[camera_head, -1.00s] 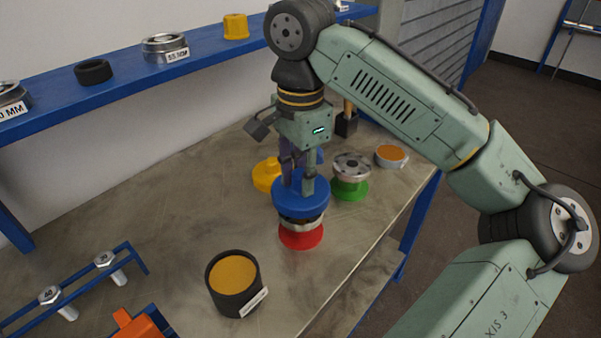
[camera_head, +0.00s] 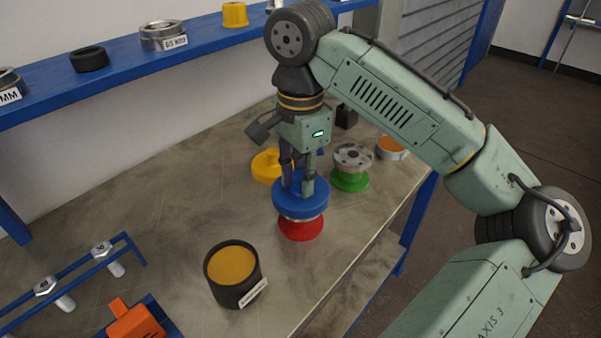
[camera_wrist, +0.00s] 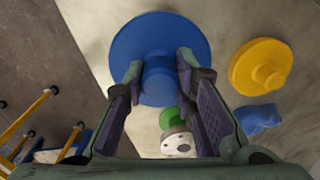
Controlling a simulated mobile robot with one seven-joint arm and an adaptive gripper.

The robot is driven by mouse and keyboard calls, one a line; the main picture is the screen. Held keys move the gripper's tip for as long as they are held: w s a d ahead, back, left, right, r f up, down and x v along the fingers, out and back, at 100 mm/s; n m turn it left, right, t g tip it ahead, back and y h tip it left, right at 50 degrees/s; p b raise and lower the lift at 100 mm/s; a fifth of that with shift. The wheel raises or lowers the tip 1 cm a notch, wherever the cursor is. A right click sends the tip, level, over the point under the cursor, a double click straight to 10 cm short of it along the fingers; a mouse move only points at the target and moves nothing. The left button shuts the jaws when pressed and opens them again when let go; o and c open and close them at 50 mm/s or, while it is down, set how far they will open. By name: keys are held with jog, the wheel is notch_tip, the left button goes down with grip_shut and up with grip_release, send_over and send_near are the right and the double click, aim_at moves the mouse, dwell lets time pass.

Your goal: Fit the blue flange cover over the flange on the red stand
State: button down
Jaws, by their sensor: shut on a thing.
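The blue flange cover (camera_head: 301,198) sits over the top of the red stand (camera_head: 300,228) in the head view. Only a thin metal edge of the flange shows beneath the cover's rim; the rest of the flange is hidden. My gripper (camera_head: 298,184) points down from above and is shut on the cover's raised hub. In the wrist view the cover (camera_wrist: 158,45) is a wide blue disc, with its hub (camera_wrist: 159,82) between the two fingers of my gripper (camera_wrist: 160,75). The cover looks about level. Whether it is fully seated cannot be told.
A green stand (camera_head: 349,180) with a bare metal flange (camera_head: 352,157) stands close to the right. A yellow cover (camera_head: 268,165) lies behind left. A black cup with orange contents (camera_head: 232,274) stands in front left. The left middle of the bench is clear.

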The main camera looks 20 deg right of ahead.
jog(key=shift+f+b, duration=0.4)
jog(key=shift+f, duration=0.45)
jog(key=c, duration=1.2)
grip_release()
jog(key=shift+c, duration=0.2)
